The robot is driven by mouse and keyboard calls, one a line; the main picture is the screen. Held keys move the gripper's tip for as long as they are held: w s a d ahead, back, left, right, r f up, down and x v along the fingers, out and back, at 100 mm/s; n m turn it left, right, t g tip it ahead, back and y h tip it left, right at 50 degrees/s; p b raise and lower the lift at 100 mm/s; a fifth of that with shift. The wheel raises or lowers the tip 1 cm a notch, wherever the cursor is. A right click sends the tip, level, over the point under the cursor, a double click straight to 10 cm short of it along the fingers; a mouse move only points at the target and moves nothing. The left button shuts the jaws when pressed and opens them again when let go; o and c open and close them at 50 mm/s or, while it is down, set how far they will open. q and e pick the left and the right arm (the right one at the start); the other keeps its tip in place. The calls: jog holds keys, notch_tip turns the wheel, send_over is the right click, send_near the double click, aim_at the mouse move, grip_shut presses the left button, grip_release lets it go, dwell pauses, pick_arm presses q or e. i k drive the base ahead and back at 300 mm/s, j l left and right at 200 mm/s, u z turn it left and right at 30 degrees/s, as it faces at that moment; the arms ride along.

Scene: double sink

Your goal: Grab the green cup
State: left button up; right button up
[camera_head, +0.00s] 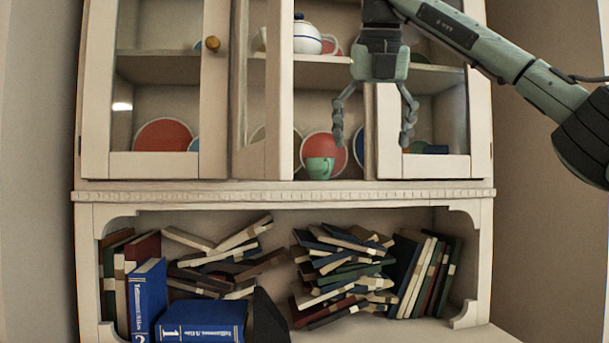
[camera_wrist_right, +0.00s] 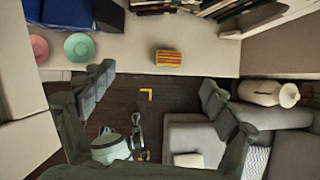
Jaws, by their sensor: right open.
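The green cup (camera_head: 320,167) stands on the bottom shelf of the upper cabinet, in front of a red plate. It shows through the gap between the cabinet doors. My right gripper (camera_head: 372,138) hangs in front of the cabinet with its fingers pointing down, spread apart and empty. In the head view it is to the right of the cup and slightly above it, not touching it. In the right wrist view the open fingers (camera_wrist_right: 158,82) have nothing between them that they hold, and I cannot make out the cup there. My left gripper is not in view.
A red plate (camera_head: 340,148) stands behind the cup. A white teapot (camera_head: 307,38) sits on the shelf above. A cabinet door (camera_head: 265,140) stands left of the cup. Books (camera_head: 345,265) fill the lower shelf. A striped box (camera_wrist_right: 167,57) shows in the right wrist view.

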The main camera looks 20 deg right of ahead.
aim_at(318, 169)
jog(key=i, duration=0.9)
